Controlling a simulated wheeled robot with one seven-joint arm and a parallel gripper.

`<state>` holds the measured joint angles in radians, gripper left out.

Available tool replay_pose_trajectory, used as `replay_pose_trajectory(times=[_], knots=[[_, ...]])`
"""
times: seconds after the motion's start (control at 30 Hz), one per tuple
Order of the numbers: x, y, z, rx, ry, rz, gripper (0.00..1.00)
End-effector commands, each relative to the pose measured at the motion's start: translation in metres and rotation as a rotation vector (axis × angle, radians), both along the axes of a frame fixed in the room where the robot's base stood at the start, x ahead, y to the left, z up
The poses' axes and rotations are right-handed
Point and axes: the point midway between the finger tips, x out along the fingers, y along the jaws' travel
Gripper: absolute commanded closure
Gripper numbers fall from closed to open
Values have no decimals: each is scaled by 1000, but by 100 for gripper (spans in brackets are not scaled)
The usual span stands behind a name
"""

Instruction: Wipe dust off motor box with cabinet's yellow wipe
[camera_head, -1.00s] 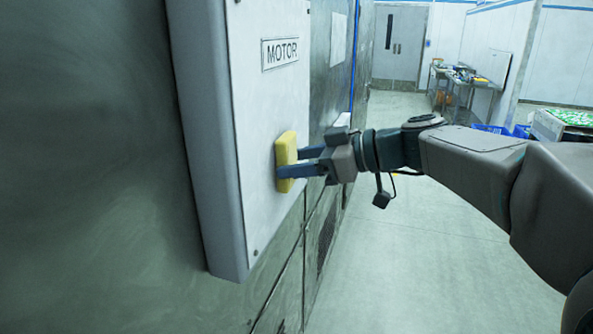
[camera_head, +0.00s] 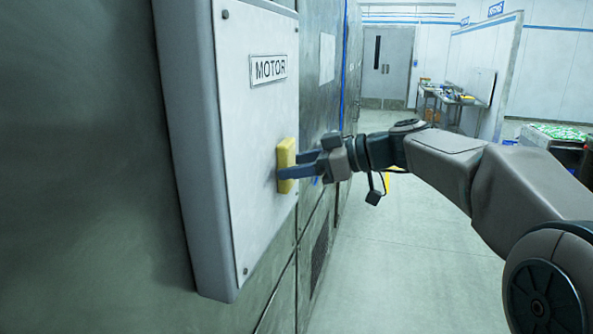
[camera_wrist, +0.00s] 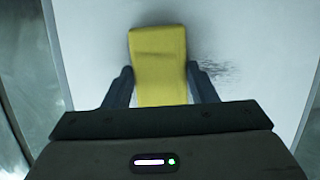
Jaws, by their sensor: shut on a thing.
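The motor box (camera_head: 255,110) is a pale grey panel box labelled MOTOR, fixed to the metal wall at the left in the head view. My gripper (camera_head: 297,165) is shut on the yellow wipe (camera_head: 286,165) and holds it at the box's front face, near its right edge. In the wrist view the wipe (camera_wrist: 158,65) sits between the two fingers, against or very close to the white face (camera_wrist: 260,40). A dark dust smudge (camera_wrist: 218,69) shows just to the right of the wipe. The cabinet cannot be made out for sure.
The metal wall (camera_head: 318,100) runs back beyond the box. A work table (camera_head: 455,98) with items stands far back, near a grey door (camera_head: 387,65). A dark bin with green-topped goods (camera_head: 560,135) stands at the right. The floor (camera_head: 410,240) between is clear.

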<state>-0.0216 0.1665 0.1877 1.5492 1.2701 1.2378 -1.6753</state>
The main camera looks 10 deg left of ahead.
Motion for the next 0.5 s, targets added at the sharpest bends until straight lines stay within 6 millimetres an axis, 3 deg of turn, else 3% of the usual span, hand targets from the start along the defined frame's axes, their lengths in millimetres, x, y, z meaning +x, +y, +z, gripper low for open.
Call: replay_pose_trajectory(times=[0.5], knots=[[31,-3,0,1,0,-1,67]])
